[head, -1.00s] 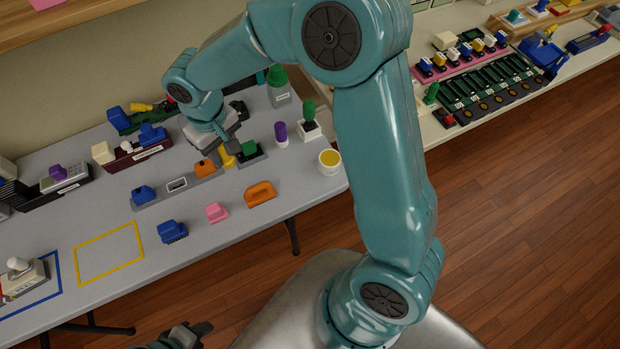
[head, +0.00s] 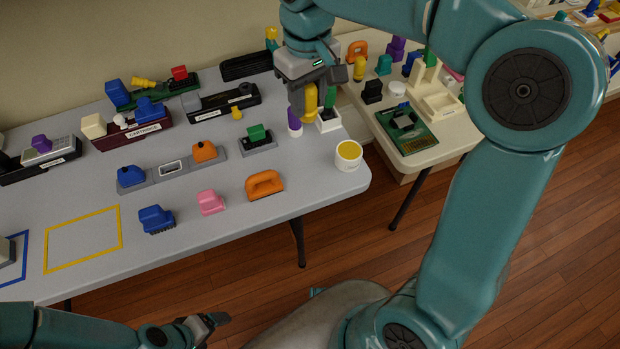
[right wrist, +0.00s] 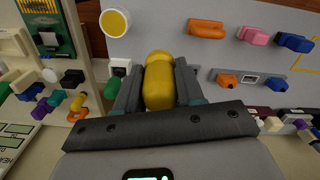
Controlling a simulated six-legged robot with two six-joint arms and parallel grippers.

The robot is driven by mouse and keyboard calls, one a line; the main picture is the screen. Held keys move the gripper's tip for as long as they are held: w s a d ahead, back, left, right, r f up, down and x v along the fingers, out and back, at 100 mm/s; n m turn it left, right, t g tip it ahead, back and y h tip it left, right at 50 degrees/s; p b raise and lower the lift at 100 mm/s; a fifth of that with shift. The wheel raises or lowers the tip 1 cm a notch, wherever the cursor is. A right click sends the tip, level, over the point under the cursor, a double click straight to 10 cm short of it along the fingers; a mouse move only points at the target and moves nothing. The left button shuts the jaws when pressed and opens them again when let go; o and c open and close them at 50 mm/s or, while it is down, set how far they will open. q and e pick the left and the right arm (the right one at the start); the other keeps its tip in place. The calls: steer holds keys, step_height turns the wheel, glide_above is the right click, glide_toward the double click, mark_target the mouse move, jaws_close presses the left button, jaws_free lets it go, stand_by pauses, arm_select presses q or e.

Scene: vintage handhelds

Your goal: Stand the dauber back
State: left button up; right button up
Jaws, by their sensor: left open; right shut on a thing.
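The yellow dauber (head: 311,101) is between the fingers of my right gripper (head: 308,104), which is shut on it; it looks about upright in the head view. In the right wrist view its yellow rounded body (right wrist: 158,82) fills the gap between the fingers (right wrist: 158,90). Below it, close by, stand a purple-topped dauber (head: 294,122) and a white square holder (head: 328,122) with a green piece (head: 330,97) partly hidden behind my fingers. I cannot tell whether the held dauber touches either. My left gripper (head: 212,324) is open and empty, low in the head view.
A white pot with a yellow top (head: 348,155) stands near the table's right edge. A green block on a dark base (head: 257,137) and an orange handle (head: 265,185) are to the left. A second table (head: 440,150) with small items adjoins on the right.

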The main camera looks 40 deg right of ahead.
mark_target(308, 113)
step_height(308, 113, down, 16)
steer(key=b, duration=0.3)
step_height(308, 113, down, 4)
steer(key=shift+r, duration=0.15)
steer(key=shift+f+b, duration=0.25)
steer(key=shift+b, duration=0.1)
steer(key=o, duration=1)
steer(key=shift+r, duration=0.1)
steer(key=shift+o, duration=0.2)
steer(key=shift+r, duration=0.1)
step_height(308, 113, up, 16)
steer(key=p, duration=0.3)
steer(key=shift+a+r, duration=0.1)
